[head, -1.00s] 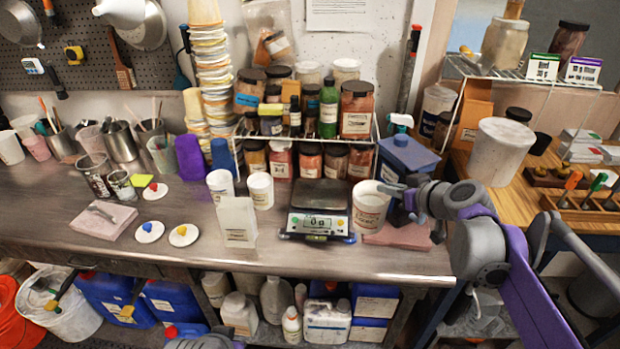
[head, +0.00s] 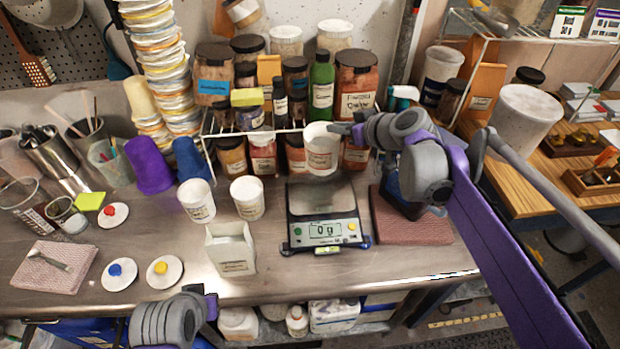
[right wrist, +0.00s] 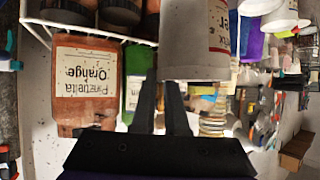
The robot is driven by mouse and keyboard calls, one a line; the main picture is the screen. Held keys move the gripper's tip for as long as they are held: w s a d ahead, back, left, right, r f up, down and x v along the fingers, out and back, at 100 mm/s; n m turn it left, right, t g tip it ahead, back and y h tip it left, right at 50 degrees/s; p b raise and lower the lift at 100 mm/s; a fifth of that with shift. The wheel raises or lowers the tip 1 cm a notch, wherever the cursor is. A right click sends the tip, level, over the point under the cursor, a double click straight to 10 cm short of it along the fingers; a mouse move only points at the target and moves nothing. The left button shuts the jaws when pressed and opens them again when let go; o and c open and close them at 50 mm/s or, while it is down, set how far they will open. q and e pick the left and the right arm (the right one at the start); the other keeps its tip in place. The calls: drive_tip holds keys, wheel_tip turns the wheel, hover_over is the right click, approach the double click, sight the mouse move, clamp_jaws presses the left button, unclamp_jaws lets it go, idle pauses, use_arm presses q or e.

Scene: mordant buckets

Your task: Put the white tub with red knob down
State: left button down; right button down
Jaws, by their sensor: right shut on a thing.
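A white tub (head: 321,152) with a printed label is held upright in my right gripper (head: 346,130), above the back of the scale in the head view. Its lower part and label show close up in the right wrist view (right wrist: 195,42), where my right gripper (right wrist: 173,92) is shut on it. No red knob shows on this tub. A white lid with a red knob (head: 113,214) lies on the counter at the left. My left gripper (head: 209,306) is at the bottom of the head view, in front of the counter; its fingers cannot be made out clearly.
The scale (head: 327,235) reads 0 g and its pan is bare. A rack of jars (head: 357,88) stands just behind the held tub. Two white tubs (head: 197,200) (head: 248,197) and a white box (head: 230,250) stand left of the scale. A pink cloth (head: 410,222) lies right.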

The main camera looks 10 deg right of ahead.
sight(336, 158)
drive_tip(key=shift+f, duration=0.45)
wheel_tip(336, 158, down, 9)
drive_tip(key=b, duration=0.1)
drive_tip(key=c, duration=0.9)
unclamp_jaws()
drive_tip(key=shift+s, duration=0.1)
